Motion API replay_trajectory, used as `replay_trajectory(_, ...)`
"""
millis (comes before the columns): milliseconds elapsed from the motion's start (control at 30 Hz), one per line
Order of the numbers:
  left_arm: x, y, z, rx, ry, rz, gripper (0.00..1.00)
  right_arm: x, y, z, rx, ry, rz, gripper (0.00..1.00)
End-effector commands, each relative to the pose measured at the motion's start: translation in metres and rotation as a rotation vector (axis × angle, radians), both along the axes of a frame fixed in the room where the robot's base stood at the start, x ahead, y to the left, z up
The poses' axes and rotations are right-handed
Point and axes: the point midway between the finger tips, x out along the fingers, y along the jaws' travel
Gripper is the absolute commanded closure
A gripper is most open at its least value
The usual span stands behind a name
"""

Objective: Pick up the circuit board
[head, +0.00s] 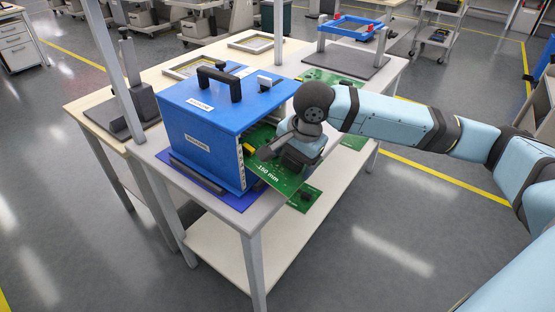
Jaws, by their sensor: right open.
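A green circuit board (284,182) marked 150 mm sticks out of the open right side of a blue box (212,130) on the table. My right gripper (268,152) is over this board, beside the box opening, with its dark fingers pointing toward the box. It is open, and I see nothing held in it. The hand hides part of the board, and the box hides its inner end. I cannot tell whether the fingers touch the board. My left gripper is not in view.
A blue frame fixture (348,28) stands at the back of the table (272,74). A table post (112,60) rises left of the box.

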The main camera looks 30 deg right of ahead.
Motion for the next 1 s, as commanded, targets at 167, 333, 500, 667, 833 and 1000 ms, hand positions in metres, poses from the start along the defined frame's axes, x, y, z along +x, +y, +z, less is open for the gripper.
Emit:
replay_trajectory(167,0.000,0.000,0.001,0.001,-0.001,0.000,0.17,0.000,0.000,0.001,0.000,0.000,0.000,0.31)
replay_trajectory(333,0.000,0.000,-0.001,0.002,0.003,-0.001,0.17,0.000,0.000,0.001,0.000,0.000,0.000,0.70)
replay_trajectory(500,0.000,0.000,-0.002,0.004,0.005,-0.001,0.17,0.000,0.000,0.002,0.000,-0.001,0.000,0.79)
replay_trajectory(667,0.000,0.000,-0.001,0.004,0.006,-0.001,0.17,0.000,0.000,0.002,0.000,-0.001,0.000,0.79)
replay_trajectory(833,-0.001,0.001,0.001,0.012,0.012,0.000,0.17,-0.003,-0.001,0.005,-0.001,0.001,-0.001,0.79)
replay_trajectory(1000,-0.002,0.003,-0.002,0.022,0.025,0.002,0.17,-0.027,-0.012,0.005,-0.003,0.001,0.000,0.79)
